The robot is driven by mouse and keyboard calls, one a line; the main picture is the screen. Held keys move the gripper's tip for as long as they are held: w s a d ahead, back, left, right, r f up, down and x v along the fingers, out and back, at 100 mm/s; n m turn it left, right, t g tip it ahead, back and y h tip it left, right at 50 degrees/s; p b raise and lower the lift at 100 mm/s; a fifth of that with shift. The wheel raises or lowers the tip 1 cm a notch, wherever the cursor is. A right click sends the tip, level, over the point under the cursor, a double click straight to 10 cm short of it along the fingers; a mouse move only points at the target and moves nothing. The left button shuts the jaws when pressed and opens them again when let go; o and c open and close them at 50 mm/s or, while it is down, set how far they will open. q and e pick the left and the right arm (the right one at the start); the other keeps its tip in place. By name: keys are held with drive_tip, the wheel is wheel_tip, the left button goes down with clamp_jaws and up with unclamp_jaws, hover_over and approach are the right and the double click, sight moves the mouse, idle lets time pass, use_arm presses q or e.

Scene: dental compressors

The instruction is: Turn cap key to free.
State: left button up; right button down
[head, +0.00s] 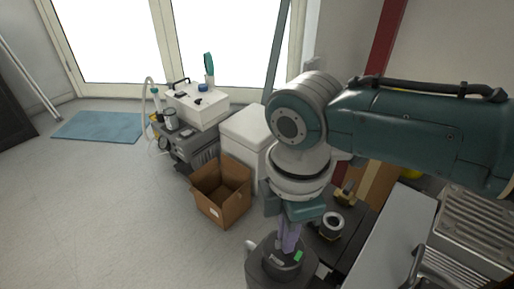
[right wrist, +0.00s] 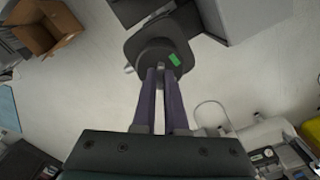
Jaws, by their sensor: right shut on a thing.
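A dark round cap (head: 265,262) tops a dark upright cylinder at the bottom of the head view. It carries a bright green mark (head: 298,256). The cap also shows in the right wrist view (right wrist: 148,42), with the green mark (right wrist: 174,59) beside the fingertips. My right gripper (head: 287,248) points down onto the cap; its purple fingers are shut on a small grey piece at the cap, seemingly the key (right wrist: 160,67). The fingers hide most of the key, so its angle cannot be read. My left gripper is not in view.
A dark bench with a round metal-rimmed part (head: 331,224) lies right of the cap. An open cardboard box (head: 221,193) stands on the floor to the left, near a white cabinet (head: 243,135) and a cart of equipment (head: 186,142).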

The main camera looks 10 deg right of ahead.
idle(0.6)
drive_tip(key=c, duration=0.9)
unclamp_jaws()
drive_tip(key=shift+c, duration=0.2)
wheel_tip(320, 180, up, 10)
drive_tip(key=p, duration=0.3)
